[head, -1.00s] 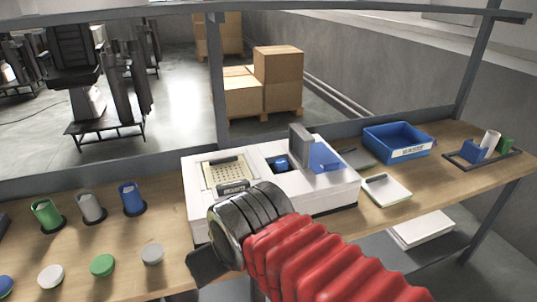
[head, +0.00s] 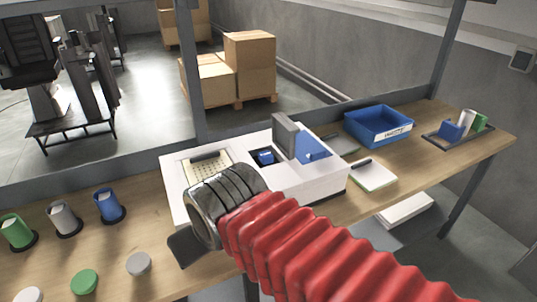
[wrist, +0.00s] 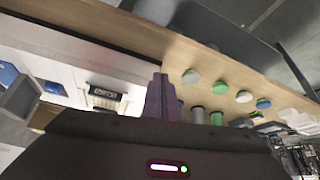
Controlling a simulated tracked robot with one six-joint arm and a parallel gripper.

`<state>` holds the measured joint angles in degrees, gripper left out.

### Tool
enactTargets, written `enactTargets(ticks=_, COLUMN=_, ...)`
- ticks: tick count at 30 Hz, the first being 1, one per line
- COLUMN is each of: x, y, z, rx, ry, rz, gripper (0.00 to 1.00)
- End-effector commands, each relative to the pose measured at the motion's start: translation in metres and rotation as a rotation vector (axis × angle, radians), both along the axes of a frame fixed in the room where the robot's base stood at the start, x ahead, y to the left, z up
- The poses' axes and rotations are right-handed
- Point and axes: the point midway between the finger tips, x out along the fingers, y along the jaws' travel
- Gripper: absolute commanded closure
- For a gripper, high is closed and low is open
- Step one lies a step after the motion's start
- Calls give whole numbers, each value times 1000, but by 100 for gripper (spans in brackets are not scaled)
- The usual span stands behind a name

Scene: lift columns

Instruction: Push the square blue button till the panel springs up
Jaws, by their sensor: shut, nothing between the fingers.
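The square blue button (head: 265,156) sits in a dark recess in the top of a white box (head: 318,187) on the bench. A small blue patch in the wrist view (wrist: 54,88) appears to be it. Right of the button stand a grey upright block (head: 285,137) and a sloping blue panel (head: 313,146). A framed, dotted beige plate (head: 207,167) lies left of the button. My gripper is shut and empty, its fingers together in the wrist view (wrist: 160,93). In the head view its body is in front of the box's left part, apart from the button; its fingertips are hidden.
Green, grey and blue cups (head: 62,217) and round discs (head: 138,264) stand on the bench at left. A blue bin (head: 380,126), a white pad (head: 373,175) and a small rack (head: 455,132) are at right. A grey post (head: 192,75) rises behind the box.

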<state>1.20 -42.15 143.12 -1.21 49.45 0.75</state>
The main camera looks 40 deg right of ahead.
Motion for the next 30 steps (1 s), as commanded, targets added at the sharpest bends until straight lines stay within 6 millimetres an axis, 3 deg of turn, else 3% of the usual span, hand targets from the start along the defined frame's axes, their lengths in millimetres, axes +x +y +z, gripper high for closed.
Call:
enactTargets(ticks=5, x=32, y=-48, z=2, rx=-61, ry=-80, rz=-109, gripper=100)
enactTargets(ticks=15, x=100, y=-173, z=15, rx=-221, ry=-331, rz=-297, gripper=100)
enactTargets(ticks=21, x=120, y=-235, z=20, rx=-281, ry=-463, rz=-338, gripper=100)
enactTargets(ticks=30, x=131, y=-300, z=11, rx=-264, ry=-635, rz=-311, gripper=100)
